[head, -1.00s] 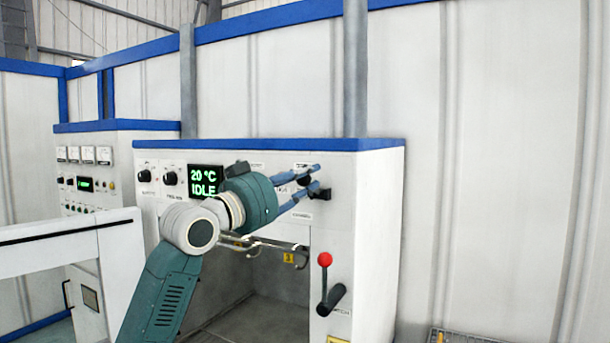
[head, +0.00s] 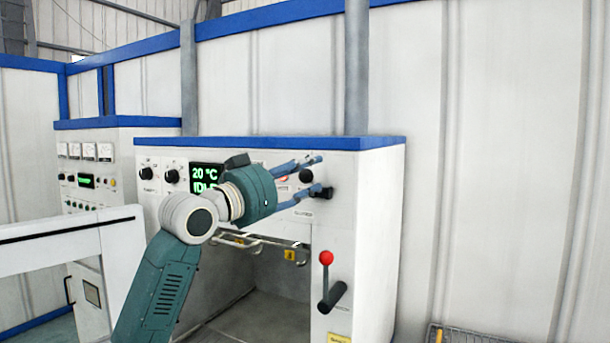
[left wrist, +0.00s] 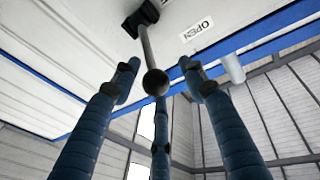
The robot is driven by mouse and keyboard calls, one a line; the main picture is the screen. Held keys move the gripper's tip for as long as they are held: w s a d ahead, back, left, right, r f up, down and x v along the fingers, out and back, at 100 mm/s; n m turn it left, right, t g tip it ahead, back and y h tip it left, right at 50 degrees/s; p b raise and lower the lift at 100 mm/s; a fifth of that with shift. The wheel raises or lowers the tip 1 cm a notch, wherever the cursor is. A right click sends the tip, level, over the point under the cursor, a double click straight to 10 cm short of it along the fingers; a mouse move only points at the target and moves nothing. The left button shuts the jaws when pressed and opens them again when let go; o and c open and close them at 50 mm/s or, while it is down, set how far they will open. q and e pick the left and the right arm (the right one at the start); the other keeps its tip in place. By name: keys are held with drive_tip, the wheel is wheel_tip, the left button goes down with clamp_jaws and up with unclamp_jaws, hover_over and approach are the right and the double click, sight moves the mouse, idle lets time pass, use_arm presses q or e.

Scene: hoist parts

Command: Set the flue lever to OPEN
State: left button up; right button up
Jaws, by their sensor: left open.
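The flue lever shows in the left wrist view as a grey rod with a dark ball knob (left wrist: 155,82), hanging from a black pivot on the panel beside an OPEN label (left wrist: 198,30). In the head view a dark knob (head: 306,176) shows on the upper right of the white panel, between my gripper's fingers. My left gripper (head: 321,175) is open; its blue fingers (left wrist: 160,76) stand apart around the ball knob in the wrist view. I cannot tell whether any finger touches it. My right gripper is not in view.
A second lever with a red ball (head: 326,258) stands lower on the panel's right side. A display (head: 207,176) reads 20 °C and is partly covered by my arm. A white rail (head: 70,228) stands at left.

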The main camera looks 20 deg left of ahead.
use_arm(q)
drive_tip(key=shift+f, duration=0.1)
drive_tip(key=shift+s+f, duration=0.1)
drive_tip(key=v, duration=1.1)
drive_tip(key=shift+s, duration=0.4)
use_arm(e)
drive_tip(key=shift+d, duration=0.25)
use_arm(q)
drive_tip(key=shift+a, duration=0.1)
